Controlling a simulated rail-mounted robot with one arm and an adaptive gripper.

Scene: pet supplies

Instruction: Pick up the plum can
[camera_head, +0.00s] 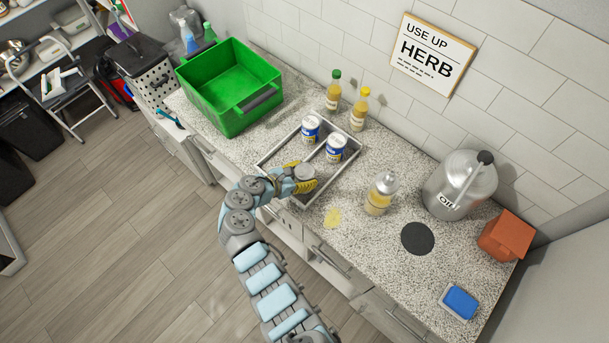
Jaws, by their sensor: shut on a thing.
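My gripper (300,176) is at the near right part of a metal tray (262,161) on the counter. Its yellow fingers are shut on a can (305,172) with a grey top. The fingers hide most of the can's side, so its label cannot be read. I cannot tell if it is the plum can or whether it is lifted off the tray. Two white and blue cans stand upright in the tray: one at the back left (310,128) and one at the right (336,147).
A green crate (205,106) stands left of the tray. Two bottles (346,103) stand behind it.

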